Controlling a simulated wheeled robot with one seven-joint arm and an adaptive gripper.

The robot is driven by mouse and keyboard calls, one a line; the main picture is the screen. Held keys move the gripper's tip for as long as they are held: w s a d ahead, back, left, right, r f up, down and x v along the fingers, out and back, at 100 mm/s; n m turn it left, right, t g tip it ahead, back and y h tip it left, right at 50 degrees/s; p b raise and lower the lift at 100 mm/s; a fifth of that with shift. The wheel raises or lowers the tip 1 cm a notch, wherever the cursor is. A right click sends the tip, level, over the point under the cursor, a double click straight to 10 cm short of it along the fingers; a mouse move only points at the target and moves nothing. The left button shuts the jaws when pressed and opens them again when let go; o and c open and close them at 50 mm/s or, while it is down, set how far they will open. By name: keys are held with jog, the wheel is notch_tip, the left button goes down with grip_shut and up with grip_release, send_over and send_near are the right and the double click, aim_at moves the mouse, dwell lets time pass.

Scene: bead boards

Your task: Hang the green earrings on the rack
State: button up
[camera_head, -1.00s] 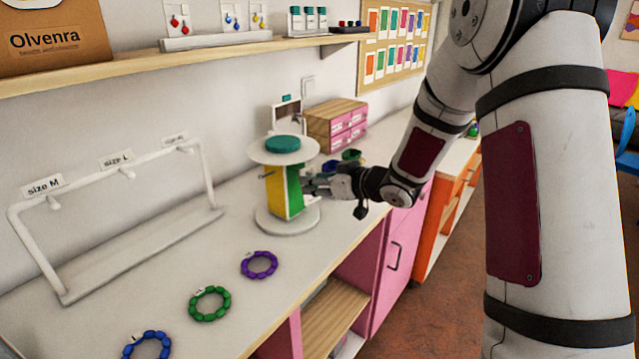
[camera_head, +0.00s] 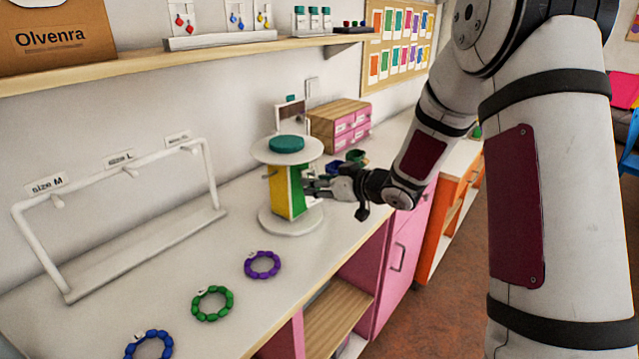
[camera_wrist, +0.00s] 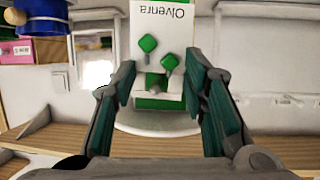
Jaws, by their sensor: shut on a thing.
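The green earrings (camera_wrist: 159,56) are two green drops on a white card printed "Olvenra" (camera_wrist: 162,16), upside down in the wrist view. My gripper (camera_wrist: 158,88) is shut on this card, its dark green fingers at either side of it. In the head view my gripper (camera_head: 311,188) is close against the right side of the round display rack (camera_head: 290,222), which has yellow and green panels, a white top disc and a teal knob. A small peg sticks out on the rack's left. The card is mostly hidden there. I cannot tell whether it touches a peg.
A white bar stand (camera_head: 105,177) with size labels is at the left. Blue (camera_head: 149,345), green (camera_head: 212,304) and purple (camera_head: 262,265) bead bracelets lie at the counter front. Pink drawers (camera_head: 340,125) and small cups (camera_head: 350,160) are behind my gripper. A shelf runs above.

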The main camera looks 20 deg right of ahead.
jog(key=shift+w+a, duration=0.25)
jog(key=shift+w, duration=0.1)
dwell(0.4)
jog(key=o, duration=1.3)
jog(key=shift+o, duration=0.2)
jog(key=s+d+f+p, duration=0.1)
jog(key=s+d+p, duration=0.2)
jog(key=s, duration=0.3)
jog(key=shift+s+d, duration=0.25)
jog(key=shift+d, duration=0.6)
